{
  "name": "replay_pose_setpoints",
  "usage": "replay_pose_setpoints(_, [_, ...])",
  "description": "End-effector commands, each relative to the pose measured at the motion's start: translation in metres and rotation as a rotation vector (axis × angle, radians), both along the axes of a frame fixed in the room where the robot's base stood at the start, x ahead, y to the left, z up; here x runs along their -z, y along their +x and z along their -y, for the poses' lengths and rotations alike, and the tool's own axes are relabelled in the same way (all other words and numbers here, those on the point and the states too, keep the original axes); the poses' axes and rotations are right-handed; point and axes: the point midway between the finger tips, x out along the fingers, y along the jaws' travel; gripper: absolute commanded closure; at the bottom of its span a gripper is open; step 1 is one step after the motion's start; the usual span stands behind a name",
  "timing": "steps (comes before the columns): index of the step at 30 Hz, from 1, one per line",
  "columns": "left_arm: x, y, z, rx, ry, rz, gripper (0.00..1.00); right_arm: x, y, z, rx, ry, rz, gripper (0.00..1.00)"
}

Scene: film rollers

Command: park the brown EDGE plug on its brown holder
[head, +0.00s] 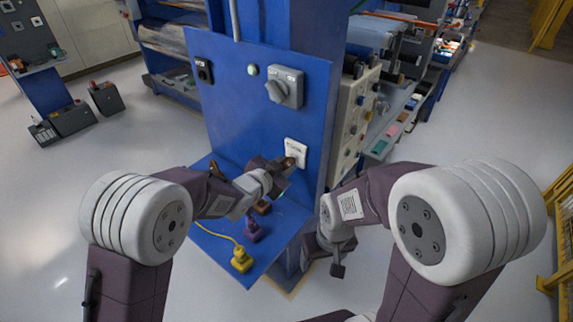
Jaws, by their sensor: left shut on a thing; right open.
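My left gripper (281,166) is in front of the white socket plate (297,151) on the blue panel. It is shut on a small brown thing, which looks like the brown EDGE plug (289,162); the fingers hide much of it. Whether the plug sits in the socket or only touches it, I cannot tell. A small brown block (263,207), perhaps the brown holder, is on the blue shelf below my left gripper, partly hidden. My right gripper (338,268) hangs low, open and empty, to the right of the shelf.
The blue shelf (222,262) also carries a purple plug (253,232) and a yellow plug (241,261) with a yellow cable. Above are a grey rotary switch (286,87) and a black socket (203,70). A beige control box (356,110) stands at the right.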

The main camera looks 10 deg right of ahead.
Motion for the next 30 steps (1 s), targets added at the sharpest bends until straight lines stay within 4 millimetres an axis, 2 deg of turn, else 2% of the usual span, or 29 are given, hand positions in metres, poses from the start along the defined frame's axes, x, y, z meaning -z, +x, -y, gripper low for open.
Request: replay_pose_setpoints(30, [-0.001, -0.023, -0.03, 0.0, -0.001, 0.002, 1.0, 0.008, 0.0, 0.0, 0.0, 0.0, 0.0, 0.27])
